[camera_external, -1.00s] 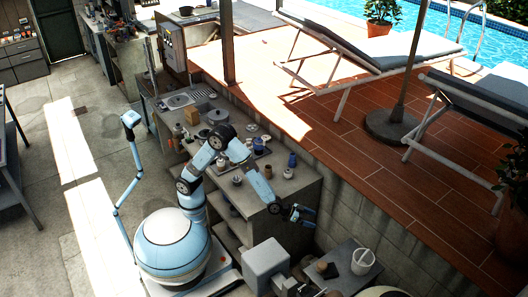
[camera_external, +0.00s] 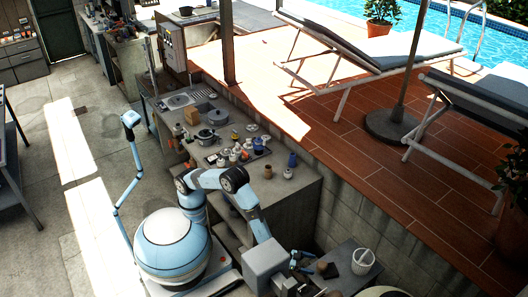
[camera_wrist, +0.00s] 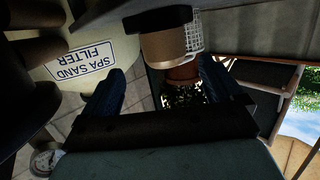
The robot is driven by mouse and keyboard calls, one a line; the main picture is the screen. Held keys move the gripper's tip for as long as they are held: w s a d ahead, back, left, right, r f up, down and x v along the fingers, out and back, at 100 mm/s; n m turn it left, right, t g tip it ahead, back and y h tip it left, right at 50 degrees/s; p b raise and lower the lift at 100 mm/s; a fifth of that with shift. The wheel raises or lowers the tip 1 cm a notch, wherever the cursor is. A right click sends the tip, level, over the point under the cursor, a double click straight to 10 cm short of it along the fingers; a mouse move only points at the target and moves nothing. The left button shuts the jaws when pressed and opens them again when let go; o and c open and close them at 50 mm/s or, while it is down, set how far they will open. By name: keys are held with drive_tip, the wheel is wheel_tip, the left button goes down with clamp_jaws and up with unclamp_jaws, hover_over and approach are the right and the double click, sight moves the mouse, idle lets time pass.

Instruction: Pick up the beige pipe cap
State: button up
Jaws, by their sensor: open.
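A tan, rounded piece (camera_wrist: 165,46) with a dark part against it shows at the top of the wrist view, beyond my fingertips. It may be the beige pipe cap, but I cannot be certain. In the external view a small brown-tan thing (camera_external: 330,270) sits on the low grey table (camera_external: 345,283), just right of my gripper (camera_external: 303,262). In the wrist view my gripper (camera_wrist: 162,80) has its two blue fingers spread apart, with nothing held between them. The tan piece looks apart from the fingers.
A tank labelled "SPA SAND FILTER" (camera_wrist: 82,60) is close at the left. Jars and pots (camera_external: 240,153) crowd the counter behind. A concrete wall (camera_external: 395,262) borders the right.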

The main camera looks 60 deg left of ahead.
sight(325, 267)
drive_tip(key=x, duration=0.3)
drive_tip(key=shift+w+d, duration=0.1)
drive_tip(key=shift+w+a+f+x, duration=0.1)
drive_tip(key=shift+x, duration=0.85)
drive_tip(key=shift+w+a+f+x, duration=0.1)
drive_tip(key=shift+x, duration=0.8)
drive_tip(key=shift+a+f+x, duration=0.1)
drive_tip(key=shift+x, duration=0.85)
